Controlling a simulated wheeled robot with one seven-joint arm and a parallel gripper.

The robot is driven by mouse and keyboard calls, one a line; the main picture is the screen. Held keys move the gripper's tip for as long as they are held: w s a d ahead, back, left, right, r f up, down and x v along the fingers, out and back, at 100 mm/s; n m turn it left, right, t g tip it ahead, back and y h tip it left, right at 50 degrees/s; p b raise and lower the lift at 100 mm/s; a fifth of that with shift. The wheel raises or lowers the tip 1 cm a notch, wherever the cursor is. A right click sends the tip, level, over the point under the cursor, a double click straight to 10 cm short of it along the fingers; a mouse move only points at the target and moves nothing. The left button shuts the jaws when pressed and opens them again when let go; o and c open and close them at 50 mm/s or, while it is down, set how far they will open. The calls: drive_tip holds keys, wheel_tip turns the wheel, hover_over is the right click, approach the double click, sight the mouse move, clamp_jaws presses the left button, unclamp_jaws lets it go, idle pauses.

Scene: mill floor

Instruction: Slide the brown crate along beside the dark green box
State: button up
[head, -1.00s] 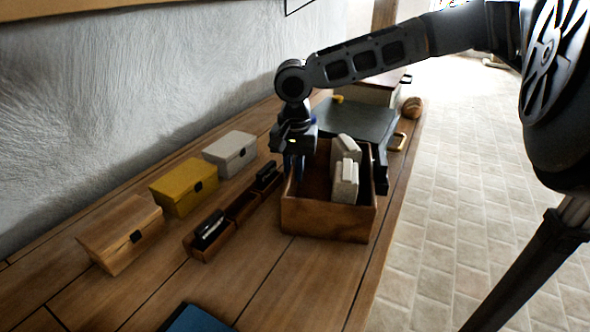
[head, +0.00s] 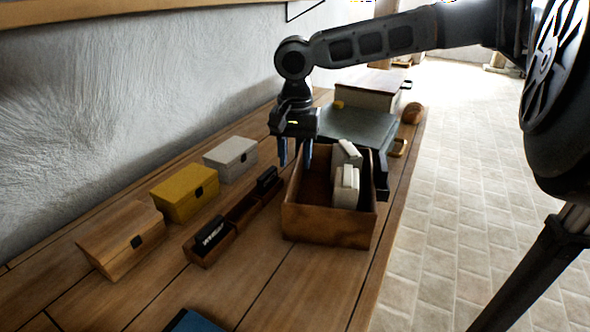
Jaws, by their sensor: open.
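The brown crate (head: 325,226) is an open wooden box on the bench, with pale block-like items (head: 346,183) inside at its right. A dark box with a flat grey-green top (head: 358,126) stands right behind it, probably the dark green box; the crate hides its near side, and I cannot tell whether they touch. My gripper (head: 295,163) points down at the crate's back left. Its blue-tipped fingers are apart, one left of the crate's left wall and one over its inside. They hold nothing; contact with the wall is unclear.
Wooden (head: 121,241), yellow (head: 184,191) and white (head: 231,158) boxes line the wall side. A narrow divided tray (head: 209,252) with black items lies left of the crate. A loaf (head: 412,113) and pale box (head: 366,97) are behind.

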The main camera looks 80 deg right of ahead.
drive_tip(key=shift+r, duration=1.25)
